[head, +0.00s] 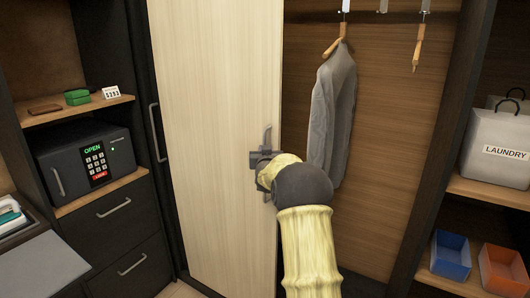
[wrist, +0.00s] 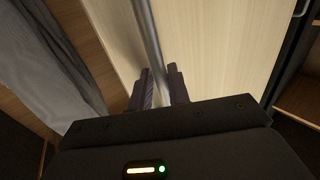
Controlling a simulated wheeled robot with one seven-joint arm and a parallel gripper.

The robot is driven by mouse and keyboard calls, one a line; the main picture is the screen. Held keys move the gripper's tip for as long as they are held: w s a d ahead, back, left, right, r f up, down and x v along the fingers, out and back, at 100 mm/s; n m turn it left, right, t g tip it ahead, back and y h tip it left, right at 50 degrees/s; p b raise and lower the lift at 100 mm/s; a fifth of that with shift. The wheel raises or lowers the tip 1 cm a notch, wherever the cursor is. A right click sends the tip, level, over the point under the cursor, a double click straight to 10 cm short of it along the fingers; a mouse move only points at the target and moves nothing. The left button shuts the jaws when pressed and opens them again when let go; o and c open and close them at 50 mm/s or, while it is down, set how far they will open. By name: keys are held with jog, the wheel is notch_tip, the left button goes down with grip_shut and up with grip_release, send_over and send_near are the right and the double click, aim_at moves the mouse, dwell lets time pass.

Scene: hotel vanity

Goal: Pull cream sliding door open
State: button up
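The cream sliding door (head: 205,130) stands upright in the middle of the head view, with an open wardrobe space to its right. It also shows as a pale panel in the wrist view (wrist: 220,45). Its grey vertical bar handle (head: 267,137) is near the door's right edge. My gripper (head: 262,160) is at the handle, partly hidden by my wrist. In the wrist view the handle bar (wrist: 149,40) runs down between the two dark fingers (wrist: 162,88), which sit close against both its sides. The gripper looks shut on the bar.
A grey garment (head: 333,115) hangs in the wardrobe right of the door. A dark cabinet with a safe (head: 70,160) and drawers stands left. A laundry bag (head: 495,140), a blue bin (head: 451,255) and an orange bin (head: 502,268) are on right shelves.

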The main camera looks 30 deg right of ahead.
jog(key=shift+a+f, duration=0.1)
jog(key=shift+f, duration=0.05)
jog(key=b+v, duration=0.4)
jog(key=v, duration=1.3)
jog(key=shift+s, duration=0.2)
jog(key=s+a+f+n+g+y+p, duration=0.2)
jog(key=s+a+f+g+y+p, duration=0.2)
jog(key=a, duration=0.4)
jog(key=s+a+f+n+g+y+p, duration=0.1)
jog(key=s+a+f+g+p, duration=0.1)
jog(key=s, duration=0.5)
jog(key=s+a+f+n+g+y+p, duration=0.1)
jog(key=s+a+g, duration=0.3)
jog(key=s, duration=0.4)
jog(key=s+a+f+g+y+p, duration=0.1)
jog(key=s+a+f+g+p, duration=0.2)
jog(key=s, duration=0.5)
jog(key=shift+s+a+f+n+g, duration=0.25)
jog(key=shift+a+f+n+g, duration=0.25)
jog(key=shift+a, duration=0.65)
